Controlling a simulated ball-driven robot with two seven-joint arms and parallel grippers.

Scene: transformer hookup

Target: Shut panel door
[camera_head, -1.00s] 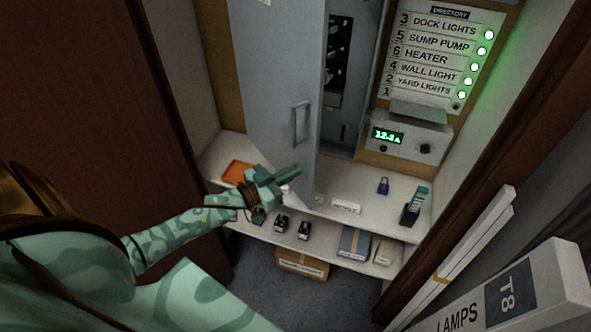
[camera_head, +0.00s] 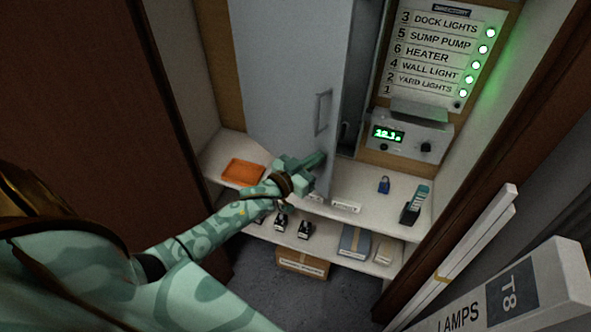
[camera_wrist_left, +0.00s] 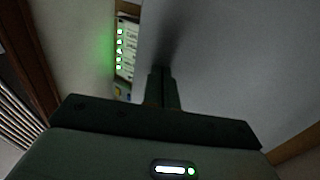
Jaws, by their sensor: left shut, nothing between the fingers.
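The grey panel door (camera_head: 285,75) stands partly open, hinged at its left side, with its handle (camera_head: 323,113) near the free right edge. A narrow dark strip of the panel's inside (camera_head: 356,100) shows past that edge. My left gripper (camera_head: 318,162) is shut and empty, low on the door's outer face, just below the handle. In the left wrist view the door (camera_wrist_left: 230,60) fills the right side, and the shut fingers (camera_wrist_left: 161,75) reach its face, seemingly touching it. My right gripper is in neither view.
A directory (camera_head: 440,50) with several green lights and a meter box (camera_head: 408,133) are right of the door. The shelf below holds an orange tray (camera_head: 243,172), a blue padlock (camera_head: 384,185) and a handheld device (camera_head: 415,205). A lamp box (camera_head: 520,295) stands at front right.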

